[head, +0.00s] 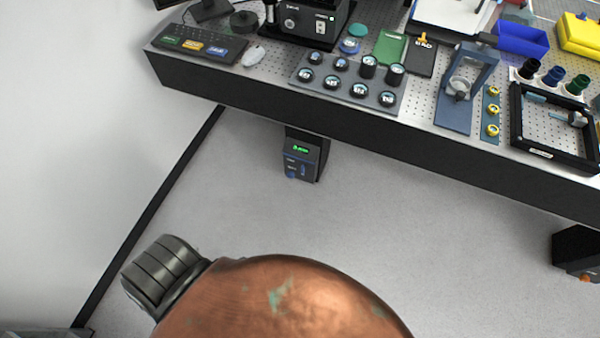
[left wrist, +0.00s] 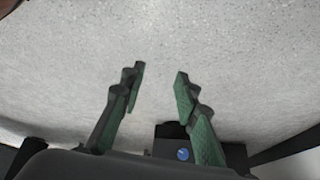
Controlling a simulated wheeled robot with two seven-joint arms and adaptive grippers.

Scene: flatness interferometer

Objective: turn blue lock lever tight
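A dark control box (head: 303,158) with a green lit display is mounted under the table's front edge in the head view. Small blue parts show on its front: a blue upright piece (head: 303,169) and a round blue knob (head: 291,175). I cannot tell which of them is the lock lever. In the left wrist view a blue round part (left wrist: 183,154) shows on a black box, low in the picture, partly behind my gripper body. My left gripper (left wrist: 160,74) is open and empty, with grey floor between its fingers. My right gripper is not in view.
The perforated table top (head: 424,108) carries a keyboard (head: 203,43), a lens tray (head: 345,88), a blue stand (head: 466,88) and a black frame (head: 553,128). Another dark box (head: 578,253) stands at the right. The floor (head: 420,230) below the table is clear.

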